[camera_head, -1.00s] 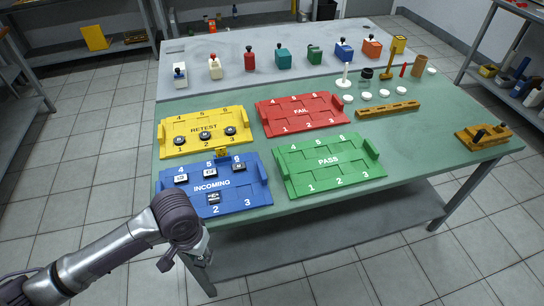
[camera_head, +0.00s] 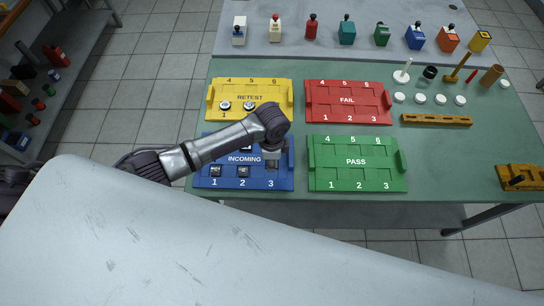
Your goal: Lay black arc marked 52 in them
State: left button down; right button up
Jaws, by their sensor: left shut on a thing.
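My left gripper (camera_head: 272,160) points down over the right part of the blue INCOMING tray (camera_head: 285,184), above its place 3. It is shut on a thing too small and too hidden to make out. Small dark pieces with pale tops sit on the tray at place 1 (camera_head: 216,170) and place 2 (camera_head: 243,170). Another piece (camera_head: 246,149) behind them is partly hidden by my arm, which also covers the tray's back row. No mark 52 is readable, and I cannot tell which piece is the black arc. My right gripper is not in view.
The yellow RETEST tray (camera_head: 284,90) holds round dark pieces, partly behind my arm. The red FAIL tray (camera_head: 347,103) and green PASS tray (camera_head: 357,175) look empty. A wooden bar (camera_head: 436,120) lies right. A pale surface (camera_head: 150,245) fills the lower left.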

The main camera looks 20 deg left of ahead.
pick_arm(q)
jog(key=shift+w+a+p, duration=0.1)
jog(key=shift+p, duration=0.25)
jog(key=shift+f, duration=0.2)
jog(key=shift+f+b, duration=0.3)
jog(key=shift+b, duration=0.05)
jog(key=shift+f+b, duration=0.9)
jog(key=shift+f, duration=0.5)
jog(key=shift+f+b, duration=0.65)
jog(key=shift+f, duration=0.3)
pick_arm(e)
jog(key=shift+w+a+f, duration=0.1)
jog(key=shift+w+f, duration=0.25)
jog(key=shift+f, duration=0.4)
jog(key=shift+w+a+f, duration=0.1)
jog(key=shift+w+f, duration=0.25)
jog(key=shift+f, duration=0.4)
pick_arm(q)
jog(key=shift+f, duration=0.1)
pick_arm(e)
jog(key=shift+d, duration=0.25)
pick_arm(q)
jog(key=c, duration=0.8)
grip_release()
jog(key=c, duration=0.5)
